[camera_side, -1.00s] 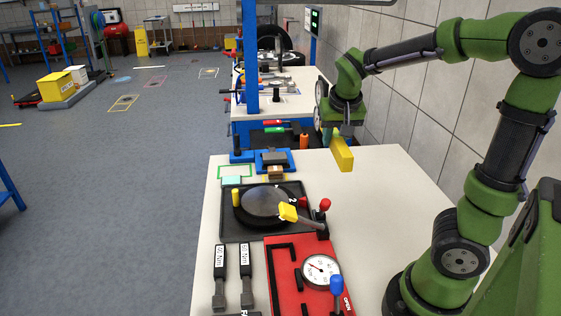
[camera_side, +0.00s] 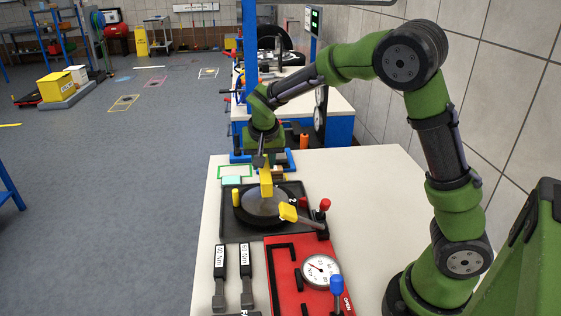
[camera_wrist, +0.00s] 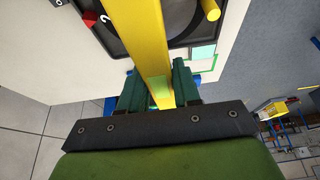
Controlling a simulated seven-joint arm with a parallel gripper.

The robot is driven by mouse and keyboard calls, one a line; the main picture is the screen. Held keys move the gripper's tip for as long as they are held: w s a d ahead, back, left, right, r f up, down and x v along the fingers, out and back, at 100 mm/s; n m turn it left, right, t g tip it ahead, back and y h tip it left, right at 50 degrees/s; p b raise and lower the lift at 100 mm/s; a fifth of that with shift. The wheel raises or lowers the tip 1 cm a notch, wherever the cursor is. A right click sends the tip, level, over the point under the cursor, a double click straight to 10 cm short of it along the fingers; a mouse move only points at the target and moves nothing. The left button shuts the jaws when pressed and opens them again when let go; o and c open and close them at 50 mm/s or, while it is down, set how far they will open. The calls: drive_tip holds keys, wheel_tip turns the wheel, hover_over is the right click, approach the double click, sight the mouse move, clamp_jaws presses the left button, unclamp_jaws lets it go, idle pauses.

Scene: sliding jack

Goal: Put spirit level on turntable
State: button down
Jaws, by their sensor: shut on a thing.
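The yellow spirit level (camera_side: 266,183) is held by my gripper (camera_side: 264,160), which is shut on it. In the side view it hangs low over the far part of the turntable (camera_side: 262,205), a round dark disc in a black tray. I cannot tell whether it touches the disc. In the wrist view the yellow bar (camera_wrist: 140,35) runs up from between my green fingers (camera_wrist: 160,90), and part of the turntable (camera_wrist: 170,15) shows behind it. A yellow peg (camera_side: 236,197) stands at the disc's left edge.
A yellow-ended lever (camera_side: 288,212) and a red knob (camera_side: 324,204) sit at the tray's right. A red panel with a gauge (camera_side: 320,270) and torque wrenches (camera_side: 232,270) lie in front. The table's right side (camera_side: 380,200) is clear.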

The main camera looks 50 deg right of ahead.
sight(265, 167)
wheel_tip(265, 167, down, 9)
drive_tip(key=shift+f, duration=0.1)
idle(0.3)
drive_tip(key=shift+f, duration=0.15)
drive_tip(key=c, duration=0.8)
unclamp_jaws()
drive_tip(key=v, duration=1.1)
drive_tip(key=shift+a, duration=0.1)
drive_tip(key=shift+v, duration=0.75)
drive_tip(key=s+a+r+n+t+y, duration=0.2)
drive_tip(key=s+r, duration=0.2)
drive_tip(key=s, duration=0.5)
drive_tip(key=s+a+r+n+t+y, duration=0.2)
drive_tip(key=s+a+r+n+y, duration=0.1)
drive_tip(key=s, duration=0.7)
drive_tip(key=shift+s+r, duration=0.25)
drive_tip(key=shift+r, duration=0.3)
